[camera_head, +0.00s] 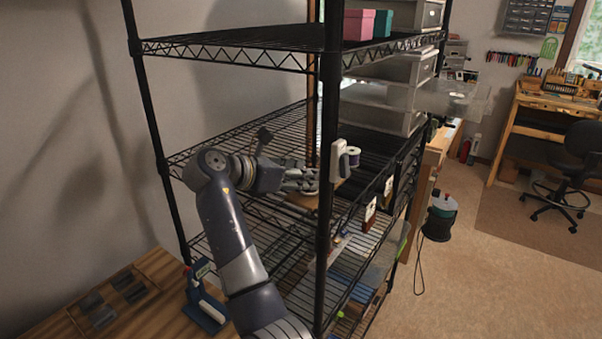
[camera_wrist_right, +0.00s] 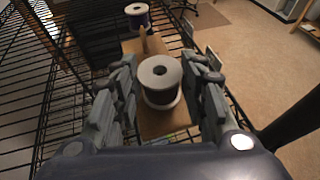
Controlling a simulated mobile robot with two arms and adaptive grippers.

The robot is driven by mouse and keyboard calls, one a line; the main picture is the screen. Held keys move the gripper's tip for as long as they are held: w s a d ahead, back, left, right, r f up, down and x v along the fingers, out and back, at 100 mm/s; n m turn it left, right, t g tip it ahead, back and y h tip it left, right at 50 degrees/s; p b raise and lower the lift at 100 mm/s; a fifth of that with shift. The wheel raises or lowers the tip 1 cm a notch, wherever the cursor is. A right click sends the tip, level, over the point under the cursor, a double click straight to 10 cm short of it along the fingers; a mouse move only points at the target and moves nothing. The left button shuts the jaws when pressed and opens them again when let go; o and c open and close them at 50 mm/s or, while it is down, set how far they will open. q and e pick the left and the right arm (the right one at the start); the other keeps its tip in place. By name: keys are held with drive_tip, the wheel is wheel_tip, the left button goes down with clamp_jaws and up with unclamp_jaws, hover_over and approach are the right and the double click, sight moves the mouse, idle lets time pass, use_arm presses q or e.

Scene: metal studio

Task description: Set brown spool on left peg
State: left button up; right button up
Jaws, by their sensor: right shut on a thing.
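My right gripper (camera_head: 305,180) reaches in over the middle wire shelf; it also shows in the wrist view (camera_wrist_right: 164,88). It is shut on the brown spool (camera_wrist_right: 161,98), with a finger on each side. The spool has pale flanges and dark thread, and its top hole looks dark. Below it lies a wooden board (camera_wrist_right: 152,122) with a bare upright peg (camera_wrist_right: 144,42) beyond the spool. I cannot tell whether the spool is around a peg or above the board. A purple spool (camera_wrist_right: 138,14) stands at the board's far end; the head view shows it too (camera_head: 353,157). My left gripper is not in view.
A black shelf post (camera_head: 328,130) stands close in front of the gripper. An upper wire shelf (camera_head: 240,45) is above. Grey drawers (camera_head: 385,105) stand behind. A wooden table (camera_head: 150,290) holds a tray and a blue tool at lower left.

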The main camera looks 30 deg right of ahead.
drive_tip(key=shift+f, duration=0.4)
drive_tip(key=o, duration=0.7)
